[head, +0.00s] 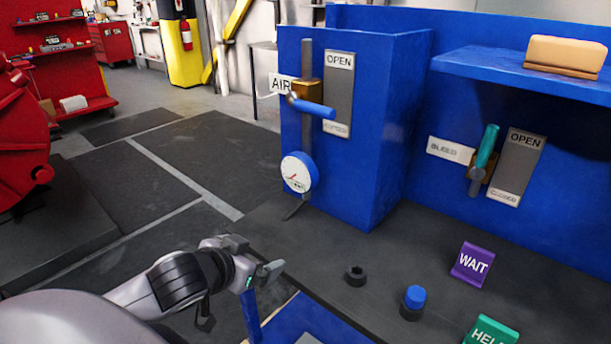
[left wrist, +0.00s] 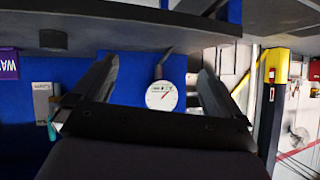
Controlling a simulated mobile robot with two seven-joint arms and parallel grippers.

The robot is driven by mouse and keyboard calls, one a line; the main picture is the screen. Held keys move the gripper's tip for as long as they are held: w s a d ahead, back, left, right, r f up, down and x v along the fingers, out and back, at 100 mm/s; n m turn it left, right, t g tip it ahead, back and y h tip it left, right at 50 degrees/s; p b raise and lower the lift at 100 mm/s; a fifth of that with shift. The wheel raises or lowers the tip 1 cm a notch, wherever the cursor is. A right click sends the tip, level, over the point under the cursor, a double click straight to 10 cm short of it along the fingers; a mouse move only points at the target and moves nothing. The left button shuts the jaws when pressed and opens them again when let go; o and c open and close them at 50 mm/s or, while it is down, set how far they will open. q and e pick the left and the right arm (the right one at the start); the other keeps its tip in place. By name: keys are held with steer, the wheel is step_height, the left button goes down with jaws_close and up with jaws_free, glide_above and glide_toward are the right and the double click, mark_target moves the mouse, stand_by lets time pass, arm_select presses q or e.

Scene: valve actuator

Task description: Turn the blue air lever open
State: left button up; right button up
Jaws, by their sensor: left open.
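The blue air lever (head: 312,106) sits on a brass valve body (head: 307,90) on a vertical grey pipe, on the front of the blue cabinet. It points right and slightly down, across a grey plate (head: 340,92) marked OPEN at the top and closed at the bottom. The AIR label (head: 281,84) is left of it. My left gripper (head: 254,260) is open and empty, well below the lever and apart from it, near the dark bench's left edge. In the left wrist view, the white gauge (left wrist: 161,96) shows between the open fingers. The lever cannot be made out there.
A round gauge (head: 298,172) is on the pipe below the lever. A teal bleed lever (head: 486,146) is on the right panel. A blue button (head: 414,297), a black knob (head: 356,276), a purple WAIT sign (head: 472,264) and a green sign (head: 490,331) stand on the bench.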

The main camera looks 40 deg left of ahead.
arm_select(q)
steer(key=w+a+r+t+h, duration=0.15)
steer(key=w+r+t, duration=0.4)
steer(key=r, duration=0.85)
steer(key=m+t+h, duration=0.2)
glide_toward(310, 109)
steer(key=w, duration=0.2)
steer(key=w+p, duration=0.1)
steer(key=w+r+p, duration=0.1)
steer(key=w, duration=0.1)
steer(key=shift+w+n+g, duration=0.2)
steer(key=shift+n+g, duration=0.05)
steer(key=shift+n, duration=0.05)
steer(key=shift+w+d+p, duration=0.15)
steer(key=shift+w+p, duration=0.4)
steer(key=shift+w, duration=0.4)
steer(key=shift+w+d+f+p, duration=0.15)
steer(key=shift+w+p, duration=0.15)
steer(key=shift+w, duration=0.4)
